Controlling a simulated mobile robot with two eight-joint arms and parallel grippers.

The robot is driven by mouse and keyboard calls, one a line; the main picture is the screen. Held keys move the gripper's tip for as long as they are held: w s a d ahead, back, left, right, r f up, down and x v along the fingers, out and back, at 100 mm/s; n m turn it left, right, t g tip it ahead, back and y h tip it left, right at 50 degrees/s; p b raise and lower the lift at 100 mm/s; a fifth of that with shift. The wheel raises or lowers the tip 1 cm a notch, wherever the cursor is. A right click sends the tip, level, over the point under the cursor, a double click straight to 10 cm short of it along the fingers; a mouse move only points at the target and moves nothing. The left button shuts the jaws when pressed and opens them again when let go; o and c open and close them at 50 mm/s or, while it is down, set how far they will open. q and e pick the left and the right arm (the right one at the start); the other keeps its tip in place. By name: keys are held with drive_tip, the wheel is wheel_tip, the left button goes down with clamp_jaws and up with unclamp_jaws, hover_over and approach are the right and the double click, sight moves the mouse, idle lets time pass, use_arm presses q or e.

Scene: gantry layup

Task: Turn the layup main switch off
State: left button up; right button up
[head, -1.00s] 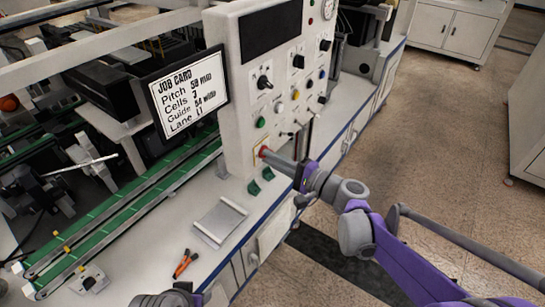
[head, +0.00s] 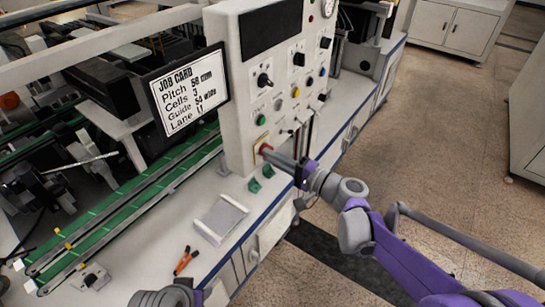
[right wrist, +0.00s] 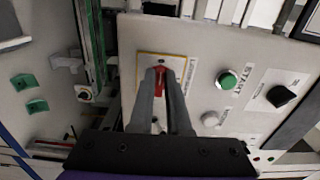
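The main switch is a red handle (right wrist: 160,82) on a yellow-edged plate (right wrist: 180,63), low on the white control panel (head: 237,120). In the head view the red of the switch (head: 265,150) shows at the tip of my right gripper (head: 272,155). In the right wrist view the two grey fingers of this gripper (right wrist: 161,76) lie close on both sides of the red handle, apparently gripping it. The fingers hide part of the handle and plate, and I cannot read its position.
A green START button (right wrist: 227,80) and a black knob (right wrist: 281,95) sit beside the switch. Below the panel are green blocks (head: 261,180), a grey tray (head: 221,219) and orange-handled pliers (head: 185,260) on the bench. Open floor (head: 440,150) lies to the right.

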drive_tip(key=o, duration=0.4)
drive_tip(key=v, duration=1.1)
drive_tip(key=shift+b, duration=0.4)
